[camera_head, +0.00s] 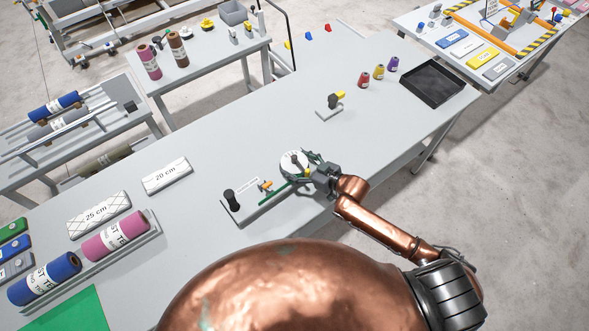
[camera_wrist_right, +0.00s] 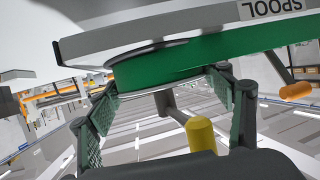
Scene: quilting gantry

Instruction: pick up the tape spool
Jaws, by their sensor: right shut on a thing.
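The tape spool (camera_head: 291,160) is a white-faced disc with green tape, near the front edge of the long grey table. My right gripper (camera_head: 312,168) reaches it from the right and is shut on it. A green strip runs from the spool toward a grey stand (camera_head: 256,206) with a black post and an orange piece. I cannot tell whether the spool is lifted. My left gripper is not in view.
A small stand with a yellow top (camera_head: 334,104), several thread cones (camera_head: 379,72) and a black tray (camera_head: 433,83) are farther right on the table. White 20 cm (camera_head: 167,176) and 25 cm (camera_head: 99,214) blocks and fabric rolls (camera_head: 115,236) lie left. The table's middle is clear.

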